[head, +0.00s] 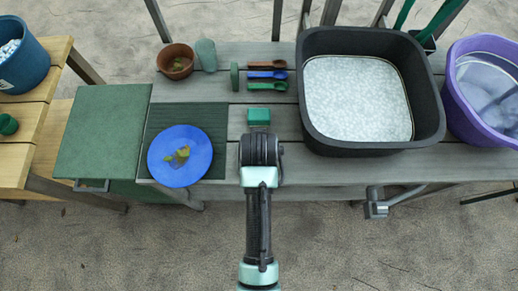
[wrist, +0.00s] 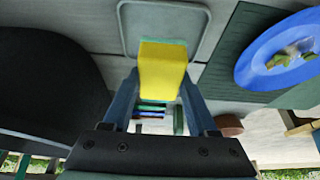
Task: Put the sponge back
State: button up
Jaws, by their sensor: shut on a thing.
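The sponge (wrist: 163,72) is a block with a yellow body and a green layer. My gripper (wrist: 160,85) is shut on it, with one finger on each side, in the wrist view. In the head view the sponge (head: 259,116) shows its green face just beyond my gripper (head: 259,133), above the grey table. A shallow grey rectangular tray or recess (wrist: 192,46) with rounded corners lies behind the sponge in the wrist view. I cannot tell the gap between sponge and tray.
A blue plate (head: 163,172) with scraps lies on a dark ribbed mat (head: 222,112) at left. A black basin (head: 318,140) stands at right, beside a purple tub (head: 447,95). Coloured spoons (head: 266,75), a clay pot (head: 162,61) and a green cup (head: 206,55) stand at the back.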

jog(key=shift+f, duration=2.9)
jog(key=shift+b, duration=0.3)
jog(key=shift+f, duration=0.15)
jog(key=o, duration=1.2)
